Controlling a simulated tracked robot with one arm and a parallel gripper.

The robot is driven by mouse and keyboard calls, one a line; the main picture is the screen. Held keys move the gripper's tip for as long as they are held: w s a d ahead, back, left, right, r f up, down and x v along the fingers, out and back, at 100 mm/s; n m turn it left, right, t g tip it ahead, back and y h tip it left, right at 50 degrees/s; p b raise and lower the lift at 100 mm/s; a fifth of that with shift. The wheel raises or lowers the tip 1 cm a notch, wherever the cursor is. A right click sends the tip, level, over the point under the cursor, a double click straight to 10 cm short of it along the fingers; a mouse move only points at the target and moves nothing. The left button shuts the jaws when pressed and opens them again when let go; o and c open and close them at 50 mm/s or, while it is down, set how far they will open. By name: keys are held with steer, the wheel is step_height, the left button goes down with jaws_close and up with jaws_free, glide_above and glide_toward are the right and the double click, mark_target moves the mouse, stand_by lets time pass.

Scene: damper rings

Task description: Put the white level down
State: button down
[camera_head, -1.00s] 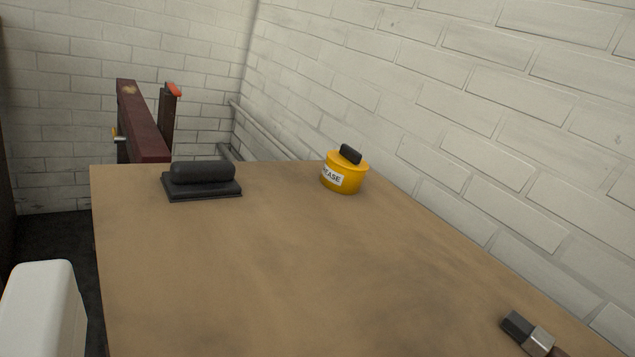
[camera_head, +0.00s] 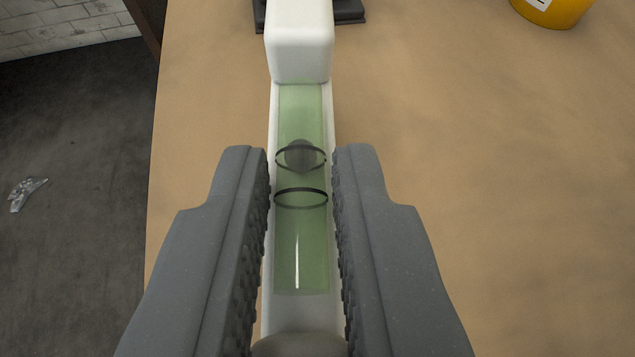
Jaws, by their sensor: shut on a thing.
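The white level (camera_head: 300,52) is in the middle of the view, lengthwise away from me. Its green vial (camera_head: 302,240) faces up, with two dark rings around it and a grey bubble at the farther ring. My gripper (camera_head: 303,165) is shut on the level, one grey jaw along each long side. The level is over the tan table top (camera_head: 510,200); I cannot tell whether it touches it. The near end of the level is partly hidden at the bottom of the view.
A black block (camera_head: 349,10) lies at the top edge, partly hidden behind the level's far end. A yellow tin (camera_head: 553,8) stands at the top right. The table is clear to the right. Its left edge drops to a dark floor (camera_head: 80,180) with a small pale scrap (camera_head: 27,193).

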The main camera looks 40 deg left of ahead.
steer(key=shift+d+r+p, duration=0.1)
steer(key=shift+r+p, duration=0.05)
steer(key=shift+p, duration=0.15)
steer(key=shift+s+r+p, duration=0.1)
steer(key=shift+p, duration=0.25)
steer(key=shift+f+b, duration=1.3)
steer(key=shift+f, duration=2.15)
steer(key=shift+d, duration=0.1)
steer(key=c, duration=1.7)
jaws_free()
steer(key=o, duration=0.6)
steer(key=shift+s, duration=0.1)
